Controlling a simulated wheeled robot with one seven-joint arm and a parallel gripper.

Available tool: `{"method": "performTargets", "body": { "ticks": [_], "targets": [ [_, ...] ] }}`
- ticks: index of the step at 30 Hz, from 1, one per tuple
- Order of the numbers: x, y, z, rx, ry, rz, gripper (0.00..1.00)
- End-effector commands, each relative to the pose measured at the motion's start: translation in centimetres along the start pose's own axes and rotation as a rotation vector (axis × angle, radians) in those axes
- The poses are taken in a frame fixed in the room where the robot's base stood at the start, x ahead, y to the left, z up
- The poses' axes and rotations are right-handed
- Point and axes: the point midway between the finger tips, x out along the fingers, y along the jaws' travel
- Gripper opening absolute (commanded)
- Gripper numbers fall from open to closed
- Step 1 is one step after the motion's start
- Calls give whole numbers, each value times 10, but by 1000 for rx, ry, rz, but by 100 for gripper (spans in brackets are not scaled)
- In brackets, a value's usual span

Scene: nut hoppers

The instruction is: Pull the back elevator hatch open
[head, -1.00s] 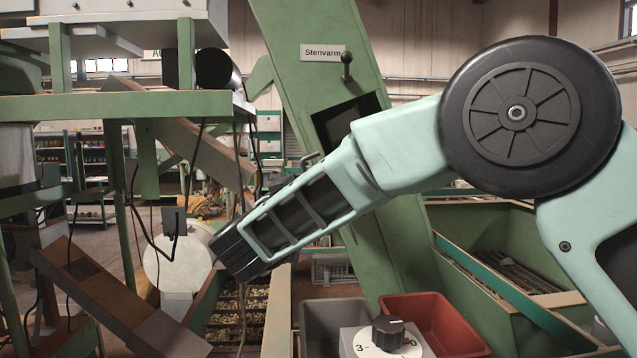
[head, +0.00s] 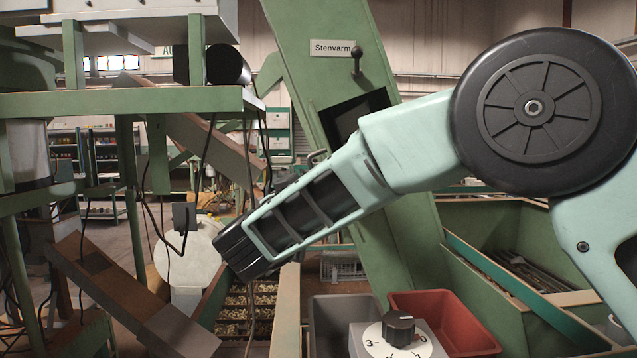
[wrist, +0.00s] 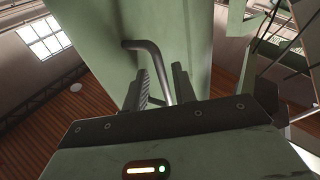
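The green elevator column (head: 300,45) slants down behind my arm in the head view, with a "Stenvarm" label and a dark rectangular opening (head: 360,105). In the wrist view a bent grey metal handle (wrist: 158,62) sticks out from a green panel (wrist: 95,28), which I take to be the hatch. My gripper (wrist: 162,88) has a finger on each side of the handle's rod. The fingers stand apart, with small gaps visible beside the rod, the right one closer.
A grey bin (head: 331,312) and a red bin (head: 446,312) stand below the column, behind a white dial box (head: 360,346). Green troughs (head: 500,225) fill the right. A green frame (head: 120,101) with hanging cables and brown chutes stands at the left.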

Motion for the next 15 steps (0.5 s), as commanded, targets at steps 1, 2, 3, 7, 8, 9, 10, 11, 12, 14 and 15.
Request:
{"method": "performTargets", "body": {
  "ticks": [1, 2, 3, 7, 8, 9, 10, 11, 12, 14, 15],
  "targets": [
    [-10, -1, 2, 1, 1, -3, 27],
    [-15, -1, 2, 1, 1, -3, 27],
    [-24, -2, 2, 2, 1, -4, 27],
    [-54, -2, 3, 1, 2, -3, 27],
    [-62, -2, 3, 2, 2, -5, 27],
    [-71, -2, 2, 2, 2, -4, 27],
    [-78, -2, 3, 1, 2, -4, 27],
    [-86, -2, 3, 1, 1, -5, 27],
    [-95, -2, 3, 1, 2, -4, 27],
    [-109, -2, 2, 1, 2, -5, 27],
    [-117, -2, 2, 1, 2, -4, 27]
  ]
}}
